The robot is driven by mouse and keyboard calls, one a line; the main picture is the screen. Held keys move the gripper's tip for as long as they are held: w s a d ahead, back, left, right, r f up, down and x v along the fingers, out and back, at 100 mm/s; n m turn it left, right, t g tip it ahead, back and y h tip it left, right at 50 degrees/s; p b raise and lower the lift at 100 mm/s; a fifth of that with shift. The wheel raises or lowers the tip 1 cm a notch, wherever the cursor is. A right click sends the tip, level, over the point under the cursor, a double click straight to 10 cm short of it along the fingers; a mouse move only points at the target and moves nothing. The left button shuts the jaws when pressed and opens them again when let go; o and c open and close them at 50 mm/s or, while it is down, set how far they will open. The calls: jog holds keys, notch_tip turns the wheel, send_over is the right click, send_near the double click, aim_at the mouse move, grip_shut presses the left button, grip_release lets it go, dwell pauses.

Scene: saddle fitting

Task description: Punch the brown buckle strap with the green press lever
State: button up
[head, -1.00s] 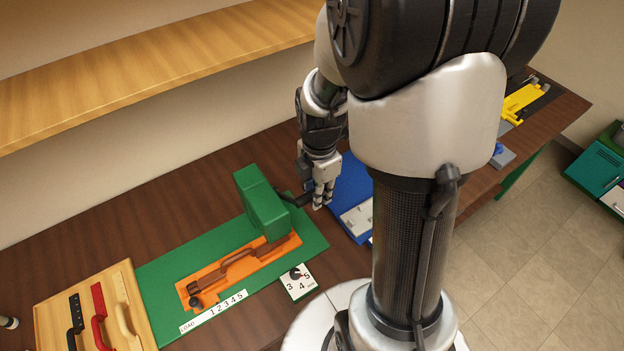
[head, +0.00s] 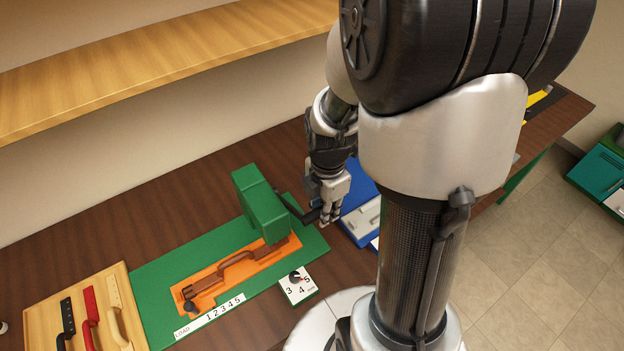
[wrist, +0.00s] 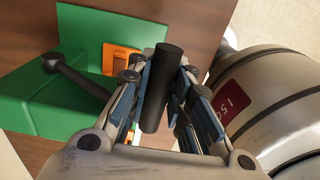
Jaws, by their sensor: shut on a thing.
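The green press (head: 262,207) stands on a green base plate (head: 160,270) on the bench. The brown buckle strap (head: 230,268) lies in an orange bed (head: 205,302) that runs under the press head; its far end is hidden there. The dark press lever (head: 294,208) sticks out from the press's right side. My gripper (head: 328,216) is at the lever's outer end. In the wrist view my gripper (wrist: 163,90) is shut around the black lever grip (wrist: 168,80), and the lever arm (wrist: 78,77) shows to its left.
A dial card (head: 298,285) and a load number strip (head: 210,318) lie by the press. A wooden board (head: 45,322) at left holds black, red and cream straps. A blue mat (head: 358,188) lies behind my arm. A wooden shelf (head: 150,70) runs above.

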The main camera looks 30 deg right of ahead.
jog(key=shift+s+f+b, duration=0.35)
jog(key=shift+f+b, duration=0.15)
jog(key=shift+f, duration=0.15)
jog(key=shift+s+f+b, duration=0.4)
jog(key=shift+f+b, duration=0.15)
jog(key=shift+f, duration=0.15)
jog(key=shift+s+f+b, duration=0.35)
jog(key=shift+f+b, duration=0.15)
jog(key=shift+f, duration=0.15)
jog(key=shift+s+f+b, duration=0.2)
jog(key=shift+f+b, duration=0.55)
jog(key=shift+f, duration=0.2)
jog(key=shift+s+f+b, duration=0.2)
jog(key=shift+f+b, duration=0.55)
jog(key=shift+f, duration=0.2)
jog(key=shift+f+b, duration=1.2)
jog(key=shift+f, duration=0.25)
jog(key=shift+c, duration=0.2)
jog(key=shift+r, duration=0.1)
jog(key=shift+w+r+p, duration=0.2)
jog(key=shift+r+p, duration=1.35)
jog(key=shift+r, duration=0.15)
